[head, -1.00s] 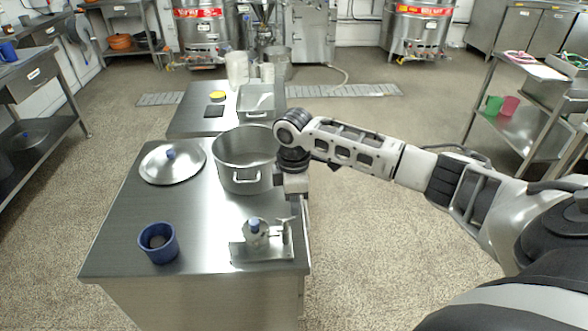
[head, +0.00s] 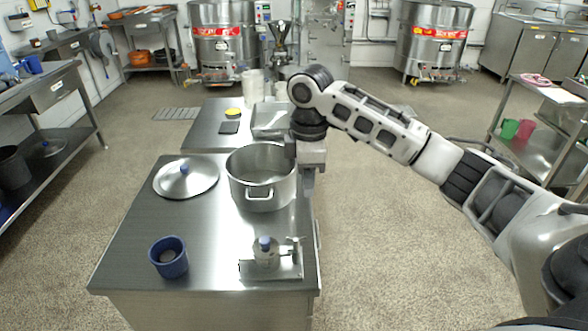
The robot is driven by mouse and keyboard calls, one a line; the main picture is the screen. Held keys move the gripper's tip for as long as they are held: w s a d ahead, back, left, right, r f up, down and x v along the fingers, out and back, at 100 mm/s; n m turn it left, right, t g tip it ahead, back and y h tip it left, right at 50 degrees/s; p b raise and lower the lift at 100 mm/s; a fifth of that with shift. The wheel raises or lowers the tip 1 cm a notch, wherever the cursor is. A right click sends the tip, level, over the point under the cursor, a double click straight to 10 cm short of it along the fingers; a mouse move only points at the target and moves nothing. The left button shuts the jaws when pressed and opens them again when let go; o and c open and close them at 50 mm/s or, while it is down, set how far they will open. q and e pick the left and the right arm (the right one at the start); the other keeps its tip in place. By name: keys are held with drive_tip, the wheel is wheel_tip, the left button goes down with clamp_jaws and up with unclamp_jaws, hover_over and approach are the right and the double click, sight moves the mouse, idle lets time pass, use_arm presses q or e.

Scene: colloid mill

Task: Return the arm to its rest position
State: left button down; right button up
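My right arm reaches in from the right, and its gripper (head: 308,182) points down beside the right edge of the near steel table (head: 205,235). It is just right of the large steel pot (head: 262,194), apparently empty of any object. The fingers are small and seen edge-on, so I cannot tell whether they are open or shut. My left gripper and arm are not in view.
On the near table are a lid with a blue knob (head: 187,180), a blue cup (head: 168,258) and a small metal device on a plate (head: 268,262). A second table (head: 200,137) stands behind. The floor to the right is clear.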

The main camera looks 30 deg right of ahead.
drive_tip(key=s+a+f+m+t+y, duration=0.1)
drive_tip(key=a+f+t+y, duration=0.1)
drive_tip(key=a+f, duration=0.6)
drive_tip(key=s+a+f+m+t+y, duration=0.15)
drive_tip(key=a+f, duration=0.35)
drive_tip(key=f, duration=0.5)
drive_tip(key=s+a+f+m+t, duration=0.1)
drive_tip(key=s+f+m+t, duration=0.1)
drive_tip(key=s, duration=0.5)
drive_tip(key=s+a+f+m+t, duration=0.2)
drive_tip(key=s+f+m+t, duration=0.1)
drive_tip(key=s, duration=0.5)
drive_tip(key=shift+s+f+m+t+h, duration=0.25)
drive_tip(key=shift+m+t+h, duration=0.2)
drive_tip(key=shift+m+t, duration=0.45)
drive_tip(key=shift+a, duration=0.1)
